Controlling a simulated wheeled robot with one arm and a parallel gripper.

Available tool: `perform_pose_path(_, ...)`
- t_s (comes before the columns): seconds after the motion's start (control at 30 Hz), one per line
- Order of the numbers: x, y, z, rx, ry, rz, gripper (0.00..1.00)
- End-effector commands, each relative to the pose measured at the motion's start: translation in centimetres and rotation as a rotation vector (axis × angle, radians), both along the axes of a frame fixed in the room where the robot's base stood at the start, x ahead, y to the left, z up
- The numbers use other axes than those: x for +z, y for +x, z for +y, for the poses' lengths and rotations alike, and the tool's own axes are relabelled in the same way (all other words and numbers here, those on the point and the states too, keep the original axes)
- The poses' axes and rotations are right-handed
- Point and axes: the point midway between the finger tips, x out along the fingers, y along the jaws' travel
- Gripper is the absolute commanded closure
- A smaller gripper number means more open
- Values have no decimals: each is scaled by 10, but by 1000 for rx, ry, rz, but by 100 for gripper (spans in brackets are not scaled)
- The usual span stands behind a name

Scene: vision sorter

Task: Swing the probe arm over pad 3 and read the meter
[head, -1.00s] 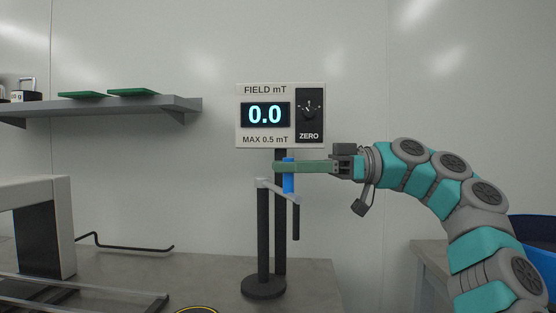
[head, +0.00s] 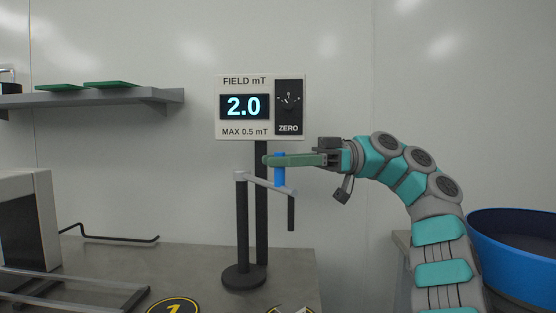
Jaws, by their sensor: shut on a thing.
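The probe arm (head: 258,180) is a light grey bar on a black post with a round base. A blue handle (head: 279,173) stands on it and a black probe (head: 291,213) hangs from its right end. My gripper (head: 275,160), with green fingers, is shut on the blue handle. The meter (head: 244,107) behind reads 2.0, under "FIELD mT" and above "MAX 0.5 mT"; a ZERO knob is at its right. A black pad with a yellow ring (head: 173,307) is cut off by the bottom edge, its number only partly visible. Another pad (head: 290,310) barely shows below the probe. I cannot identify pad 3.
A grey shelf (head: 150,95) with green boards is at the upper left. A white and black frame (head: 30,220) and a bent black rod (head: 115,237) are on the bench at left. A large blue tub (head: 515,255) stands at right.

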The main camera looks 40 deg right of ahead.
Motion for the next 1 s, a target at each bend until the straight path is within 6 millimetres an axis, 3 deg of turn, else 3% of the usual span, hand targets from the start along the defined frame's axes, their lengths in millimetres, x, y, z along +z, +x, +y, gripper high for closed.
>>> perform_pose_path(0.3, 3, 1, 0, -4, 5, -2, 100)
perform_pose_path(0.33, 3, 1, 0, -4, 5, -2, 73)
perform_pose_path(0.6, 1, 1, 0, -2, 2, -1, 45)
perform_pose_path(1.0, 0, -8, -1, -2, 1, -1, 45)
